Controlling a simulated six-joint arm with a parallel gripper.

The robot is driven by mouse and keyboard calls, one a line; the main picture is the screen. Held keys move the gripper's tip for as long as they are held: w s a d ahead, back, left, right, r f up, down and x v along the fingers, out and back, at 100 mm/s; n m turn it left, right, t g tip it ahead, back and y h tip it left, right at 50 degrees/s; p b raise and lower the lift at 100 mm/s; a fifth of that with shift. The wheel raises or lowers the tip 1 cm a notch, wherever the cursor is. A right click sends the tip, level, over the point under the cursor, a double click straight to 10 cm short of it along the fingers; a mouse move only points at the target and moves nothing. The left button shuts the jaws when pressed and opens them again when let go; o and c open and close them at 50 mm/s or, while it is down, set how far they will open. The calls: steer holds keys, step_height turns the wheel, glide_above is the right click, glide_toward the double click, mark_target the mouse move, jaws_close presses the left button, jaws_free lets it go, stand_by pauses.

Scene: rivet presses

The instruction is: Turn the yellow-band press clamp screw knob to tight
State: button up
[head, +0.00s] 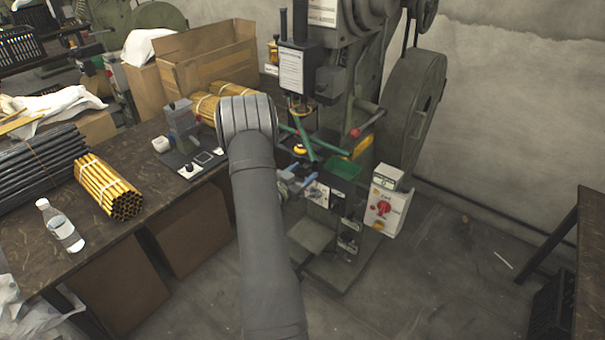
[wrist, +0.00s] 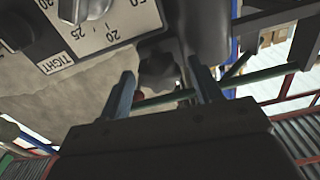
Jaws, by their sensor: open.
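In the wrist view, my gripper (wrist: 160,68) is open, with one finger on each side of a dark lobed knob (wrist: 157,72). I take this for the clamp screw knob. I cannot tell whether the fingers touch it. A pale plate to its left carries a TIGHT label (wrist: 57,63) and a numbered scale. In the head view, the green-grey press (head: 345,45) stands right of centre, with a yellow strip (head: 362,147) low on it. My arm crosses the middle of that view. The knob cannot be made out there.
A white control box (head: 388,205) with a red switch stands right of the press. Green bars (head: 305,138) and a red-tipped lever (head: 355,132) stick out near the work area. The dark bench (head: 145,215) at left holds rod bundles and a bottle (head: 60,225).

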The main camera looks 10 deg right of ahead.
steer(key=c, duration=1)
steer(key=shift+m, duration=0.3)
steer(key=m, duration=0.9)
steer(key=shift+m, duration=0.4)
steer(key=m, duration=0.5)
steer(key=shift+d, duration=0.1)
steer(key=m, duration=0.4)
steer(key=shift+f, duration=0.1)
steer(key=shift+m, duration=0.5)
